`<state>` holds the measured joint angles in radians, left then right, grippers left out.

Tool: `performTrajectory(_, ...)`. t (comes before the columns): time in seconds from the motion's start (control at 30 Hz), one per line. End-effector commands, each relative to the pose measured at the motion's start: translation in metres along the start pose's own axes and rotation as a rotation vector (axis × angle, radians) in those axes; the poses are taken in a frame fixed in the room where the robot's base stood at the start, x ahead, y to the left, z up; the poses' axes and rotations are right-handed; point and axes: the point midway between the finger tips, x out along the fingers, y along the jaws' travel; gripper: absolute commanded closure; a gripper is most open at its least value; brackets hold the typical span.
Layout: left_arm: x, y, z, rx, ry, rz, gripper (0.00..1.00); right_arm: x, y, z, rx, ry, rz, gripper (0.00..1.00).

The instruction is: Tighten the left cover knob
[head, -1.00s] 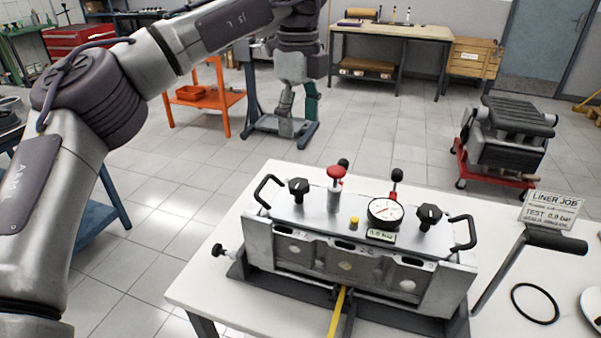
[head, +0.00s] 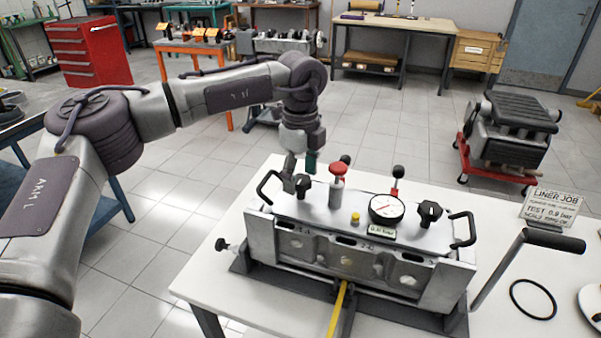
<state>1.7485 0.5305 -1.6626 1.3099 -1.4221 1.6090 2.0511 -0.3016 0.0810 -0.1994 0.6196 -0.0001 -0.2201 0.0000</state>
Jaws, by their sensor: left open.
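The left cover knob (head: 303,188) is a black lobed knob on a short stem, at the left end of the metal cover (head: 325,206) on the test fixture. My left gripper (head: 299,170) is open, pointing down just behind and above this knob. One grey finger is at the knob's left and a green-tinted part is at its upper right. I cannot tell whether the fingers touch the knob. The right cover knob (head: 429,212) is a similar black knob at the cover's other end. My right gripper is not in view.
Beside the knob stands a red-topped valve (head: 338,172). A dial gauge (head: 386,208), a black-tipped lever (head: 397,178) and a yellow cap (head: 355,218) are on the cover. Black handles (head: 268,187) rise at both ends. A crank handle (head: 555,240) and black ring (head: 533,299) are at right.

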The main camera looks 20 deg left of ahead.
Motion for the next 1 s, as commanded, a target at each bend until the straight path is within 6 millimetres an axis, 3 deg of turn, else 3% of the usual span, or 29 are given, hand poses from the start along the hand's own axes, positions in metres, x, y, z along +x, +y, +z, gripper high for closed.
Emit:
performTrajectory(0.2,0.0002,-0.0001,0.0001,0.000,0.000,0.000,0.32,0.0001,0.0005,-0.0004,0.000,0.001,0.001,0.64)
performTrajectory(0.57,-0.0002,-0.0001,0.0000,0.000,0.000,0.000,0.90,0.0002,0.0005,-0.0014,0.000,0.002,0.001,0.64)
performTrajectory(1.0,0.0000,-0.0006,0.0000,0.106,0.000,-0.001,0.90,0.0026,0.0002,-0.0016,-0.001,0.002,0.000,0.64)
